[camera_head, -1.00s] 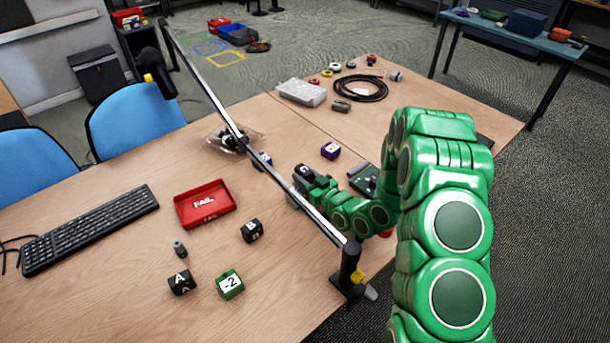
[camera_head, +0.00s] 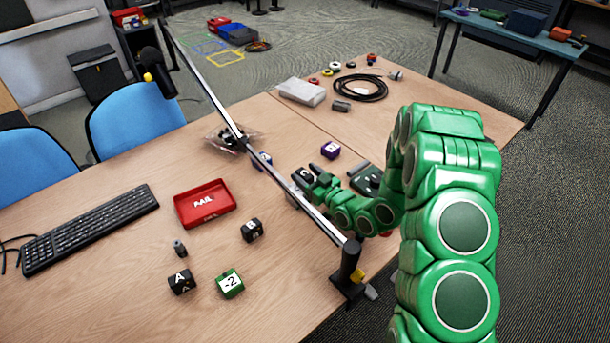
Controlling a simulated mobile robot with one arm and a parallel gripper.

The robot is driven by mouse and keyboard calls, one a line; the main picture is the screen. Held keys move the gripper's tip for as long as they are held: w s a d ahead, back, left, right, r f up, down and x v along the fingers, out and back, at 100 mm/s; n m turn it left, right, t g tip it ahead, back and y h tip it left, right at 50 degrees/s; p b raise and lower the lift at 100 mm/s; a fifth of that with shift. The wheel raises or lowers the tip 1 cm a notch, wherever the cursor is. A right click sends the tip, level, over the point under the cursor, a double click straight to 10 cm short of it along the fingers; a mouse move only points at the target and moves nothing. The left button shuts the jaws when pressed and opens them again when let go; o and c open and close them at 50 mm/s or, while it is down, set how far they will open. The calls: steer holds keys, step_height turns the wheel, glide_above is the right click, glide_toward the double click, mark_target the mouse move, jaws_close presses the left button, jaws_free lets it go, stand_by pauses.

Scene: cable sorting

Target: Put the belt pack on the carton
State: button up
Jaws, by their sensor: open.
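My gripper (camera_head: 311,177), at the end of my green arm, is open and low over the right part of the wooden table, partly hidden by the arm and a slanted bar. A dark block with a white letter (camera_head: 303,175) is right at its fingers; I cannot tell whether they touch it. A dark green, flat device (camera_head: 367,181) lies just right of the gripper, partly behind the arm. I cannot tell which of these is the belt pack. A pale grey-white box (camera_head: 301,92), possibly the carton, lies flat at the far side of the table.
A slanted bar (camera_head: 205,90) on a black stand (camera_head: 349,270) crosses in front of the gripper. A red FAIL tray (camera_head: 205,204), lettered blocks (camera_head: 181,282) and a keyboard (camera_head: 90,228) lie left. A purple block (camera_head: 330,150) and a black cable coil (camera_head: 360,88) lie beyond the gripper.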

steer(key=v, duration=1.1)
